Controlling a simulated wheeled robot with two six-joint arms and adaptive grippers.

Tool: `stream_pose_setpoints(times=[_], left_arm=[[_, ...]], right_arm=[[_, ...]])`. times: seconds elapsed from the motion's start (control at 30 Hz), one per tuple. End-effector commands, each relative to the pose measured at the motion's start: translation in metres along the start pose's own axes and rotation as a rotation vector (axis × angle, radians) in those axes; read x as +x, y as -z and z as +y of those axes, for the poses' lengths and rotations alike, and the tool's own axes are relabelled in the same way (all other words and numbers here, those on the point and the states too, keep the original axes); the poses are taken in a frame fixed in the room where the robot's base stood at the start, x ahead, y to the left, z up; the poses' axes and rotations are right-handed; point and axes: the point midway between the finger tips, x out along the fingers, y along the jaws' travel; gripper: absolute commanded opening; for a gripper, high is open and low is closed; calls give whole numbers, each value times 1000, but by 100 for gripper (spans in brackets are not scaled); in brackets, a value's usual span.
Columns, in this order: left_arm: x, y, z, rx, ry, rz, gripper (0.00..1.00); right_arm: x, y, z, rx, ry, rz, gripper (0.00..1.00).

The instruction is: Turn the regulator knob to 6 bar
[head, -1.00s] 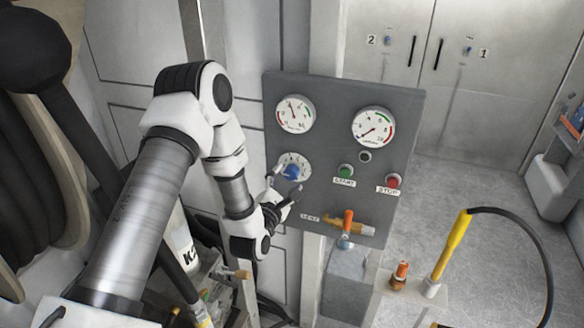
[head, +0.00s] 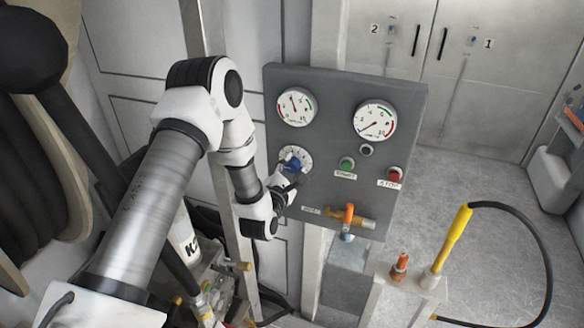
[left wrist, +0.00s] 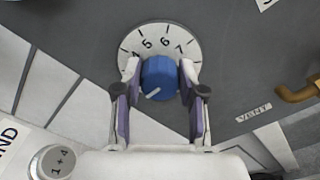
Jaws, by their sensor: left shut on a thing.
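The blue regulator knob (head: 291,164) sits on a white numbered dial (head: 304,155) at the left of the grey panel. In the left wrist view the blue knob (left wrist: 160,80) has a white mark at its lower left edge. The dial (left wrist: 137,40) shows 4, 5, 6 and 7 above the knob; the mark points away from these numbers. My left gripper (head: 287,176) is shut on the knob, with one finger on each side in the left wrist view (left wrist: 160,72). The lower part of the dial is hidden. My right gripper is not in view.
The grey panel (head: 330,120) also bears two gauges, a left one (head: 297,106) and a right one (head: 375,121). Below are a green START button (head: 347,163), a red STOP button (head: 395,174) and an orange-handled valve (head: 348,213). A yellow-handled hose (head: 453,238) stands at right.

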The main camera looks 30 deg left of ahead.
Motion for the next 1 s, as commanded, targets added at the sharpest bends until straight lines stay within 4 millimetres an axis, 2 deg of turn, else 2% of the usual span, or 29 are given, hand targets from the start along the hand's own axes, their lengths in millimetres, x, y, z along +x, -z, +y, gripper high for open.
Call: stream_pose_setpoints(times=[0.37,1.0], left_arm=[[1,2,-1,187,-7,-1,5],[2,1,0,783,-12,0,5]], right_arm=[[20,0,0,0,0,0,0],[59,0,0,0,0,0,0]])
